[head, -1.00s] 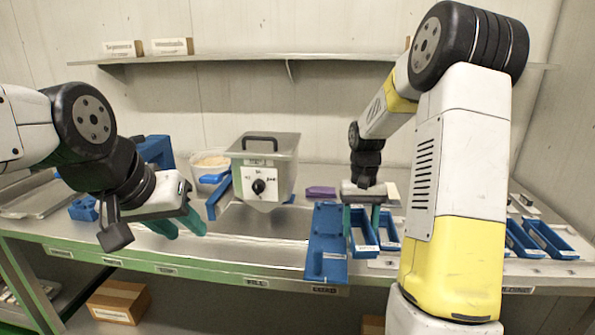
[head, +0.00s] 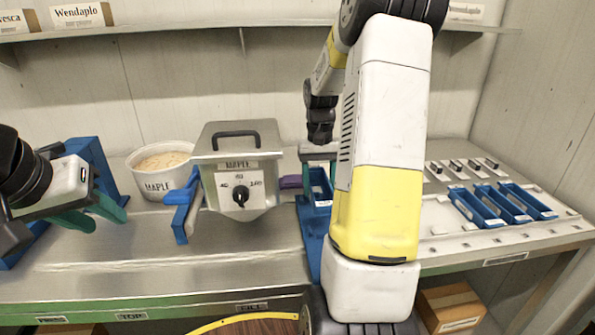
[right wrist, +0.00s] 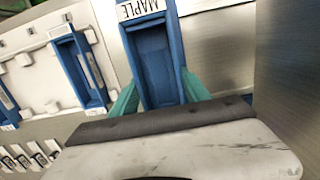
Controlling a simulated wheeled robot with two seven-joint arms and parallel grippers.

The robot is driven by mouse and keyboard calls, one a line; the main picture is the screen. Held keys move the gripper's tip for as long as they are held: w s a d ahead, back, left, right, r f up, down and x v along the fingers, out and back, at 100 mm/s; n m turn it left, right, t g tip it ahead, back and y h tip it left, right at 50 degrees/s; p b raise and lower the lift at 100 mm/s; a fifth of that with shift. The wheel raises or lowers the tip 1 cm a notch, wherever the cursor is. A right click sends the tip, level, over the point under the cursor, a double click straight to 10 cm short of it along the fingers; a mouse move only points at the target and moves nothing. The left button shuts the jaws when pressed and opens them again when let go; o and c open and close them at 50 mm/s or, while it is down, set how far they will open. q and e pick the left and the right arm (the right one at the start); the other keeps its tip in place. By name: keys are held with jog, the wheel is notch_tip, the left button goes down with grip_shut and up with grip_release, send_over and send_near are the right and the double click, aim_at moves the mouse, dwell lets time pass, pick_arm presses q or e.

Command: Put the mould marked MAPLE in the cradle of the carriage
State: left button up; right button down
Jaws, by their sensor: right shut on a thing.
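My right gripper (head: 319,165) is shut on the blue mould (head: 320,185), an open narrow tray. In the right wrist view the mould (right wrist: 153,62) sits between the green fingers (right wrist: 160,88), with the MAPLE label (right wrist: 142,9) at its end. In the head view my arm partly hides it. My left gripper (head: 97,213) is open and empty at the left, over the bench.
A white tub (head: 160,171) marked MAPLE stands behind. Several blue moulds (head: 503,204) lie at the right. Another mould (right wrist: 77,70) is beside mine. The bench front (head: 180,265) is clear.

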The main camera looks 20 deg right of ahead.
jog(key=shift+f, duration=2.8)
jog(key=shift+f, duration=0.55)
jog(key=shift+c, duration=2.2)
grip_release()
jog(key=o, duration=0.4)
notch_tip(320, 180, up, 8)
